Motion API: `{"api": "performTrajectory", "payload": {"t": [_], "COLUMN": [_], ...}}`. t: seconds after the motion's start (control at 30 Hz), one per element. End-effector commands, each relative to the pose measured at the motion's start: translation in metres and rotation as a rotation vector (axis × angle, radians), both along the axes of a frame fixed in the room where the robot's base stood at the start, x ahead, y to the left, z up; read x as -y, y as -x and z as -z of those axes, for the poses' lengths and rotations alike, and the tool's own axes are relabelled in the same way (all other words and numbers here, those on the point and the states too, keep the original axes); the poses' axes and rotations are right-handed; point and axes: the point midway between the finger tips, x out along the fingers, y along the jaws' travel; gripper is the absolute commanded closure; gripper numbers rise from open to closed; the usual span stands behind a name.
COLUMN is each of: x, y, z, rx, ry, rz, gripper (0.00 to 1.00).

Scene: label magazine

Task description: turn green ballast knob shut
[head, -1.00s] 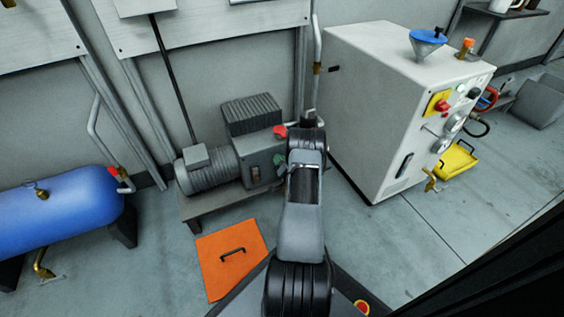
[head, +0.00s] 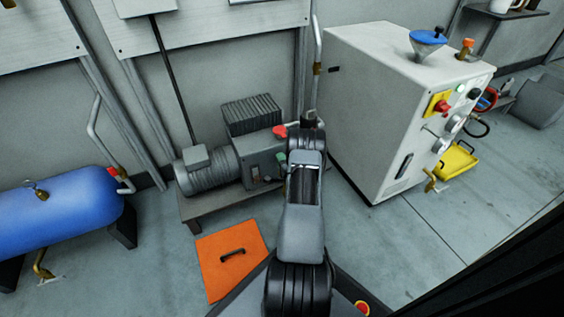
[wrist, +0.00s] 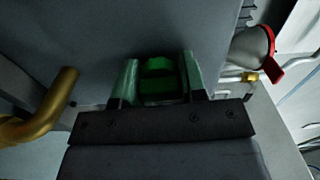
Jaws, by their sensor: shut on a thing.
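The green ballast knob (wrist: 158,78) is on the grey face of the pump (head: 262,166). In the wrist view my gripper (wrist: 158,82) has one finger on each side of the knob and is shut on it. In the head view a bit of green (head: 282,156) shows on the pump's end beside my arm. My arm hides the gripper's fingertips there. The knob's turn position cannot be told from these frames.
A red handle (wrist: 272,56) sits right of the knob, and a brass pipe (wrist: 52,100) is at the left. The white cabinet (head: 365,110) stands to the right. An orange plate (head: 225,275) lies on the floor. A blue tank (head: 60,212) is at the left.

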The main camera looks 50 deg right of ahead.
Motion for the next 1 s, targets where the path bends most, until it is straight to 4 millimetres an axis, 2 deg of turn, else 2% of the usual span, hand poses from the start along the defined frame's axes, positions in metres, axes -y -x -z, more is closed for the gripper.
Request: {"api": "performTrajectory", "payload": {"t": [0.7,0.73,0.97,1.0], "x": [-0.0003,-0.0003,0.0011,0.0012], "y": [-0.0020,-0.0020,-0.0001,0.0002], "z": [-0.0026,-0.0026,-0.0015,-0.0013], "rx": [0.027,0.027,0.026,0.025], "ry": [-0.052,-0.052,-0.052,-0.053], "rz": [-0.004,-0.004,0.000,0.001], "gripper": [0.85,0.59,0.37,0.36]}}
